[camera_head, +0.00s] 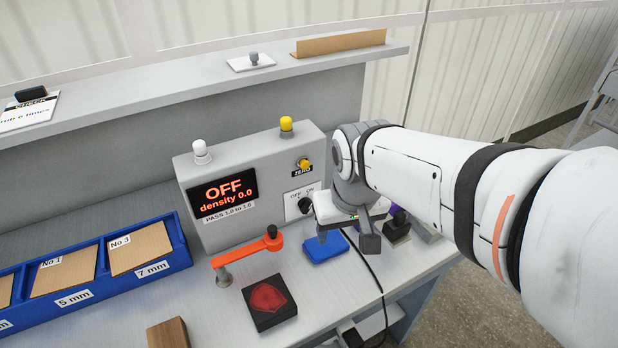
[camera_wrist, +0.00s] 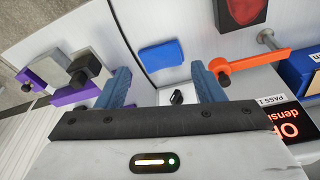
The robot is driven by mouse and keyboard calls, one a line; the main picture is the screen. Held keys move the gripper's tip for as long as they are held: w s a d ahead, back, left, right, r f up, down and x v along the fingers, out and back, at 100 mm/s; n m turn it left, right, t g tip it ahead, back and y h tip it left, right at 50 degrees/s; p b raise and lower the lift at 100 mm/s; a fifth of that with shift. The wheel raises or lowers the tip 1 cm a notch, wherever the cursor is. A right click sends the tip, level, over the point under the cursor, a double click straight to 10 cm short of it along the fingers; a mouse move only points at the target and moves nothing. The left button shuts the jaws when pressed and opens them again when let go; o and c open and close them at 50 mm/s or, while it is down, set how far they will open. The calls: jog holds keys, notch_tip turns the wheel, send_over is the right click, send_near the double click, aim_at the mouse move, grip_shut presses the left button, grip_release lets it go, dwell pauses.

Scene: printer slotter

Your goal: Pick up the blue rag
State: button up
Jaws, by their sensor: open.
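The blue rag (camera_head: 326,247) lies flat on the grey table, in front of the grey box with the display. It also shows in the wrist view (camera_wrist: 162,56), beyond my fingertips and a little left of the middle between them. My gripper (camera_head: 345,238) is at the rag's right side in the head view, apparently above the table. In the wrist view my gripper (camera_wrist: 159,74) has its two blue-grey fingers spread wide with nothing between them. The rag is not held. The exact height of the fingers over the table is hard to tell.
An orange lever (camera_head: 246,248) and a dark block with a red shield (camera_head: 269,302) are left of the rag. The grey display box (camera_head: 250,184) stands behind. A purple clamp-like fixture (camera_wrist: 76,94) with black knobs is nearby. A dark cable (camera_head: 372,270) crosses the table.

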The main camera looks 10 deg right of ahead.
aim_at(335, 245)
jog(key=o, duration=0.8)
jog(key=w+f+n, duration=0.1)
jog(key=w+f, duration=0.2)
jog(key=w+f+n+g+b, duration=0.1)
jog(key=w+f, duration=0.2)
jog(key=w, duration=0.1)
jog(key=w+f+g+b, duration=0.1)
jog(key=w+f, duration=0.2)
jog(key=w, duration=0.1)
jog(key=shift+w+a+f+n, duration=0.1)
jog(key=shift+w+a+n, duration=0.15)
jog(key=shift+n, duration=0.15)
jog(key=shift+w+f, duration=0.15)
jog(key=shift+f, duration=0.15)
jog(key=shift+d+f, duration=0.2)
jog(key=shift+f, duration=3.55)
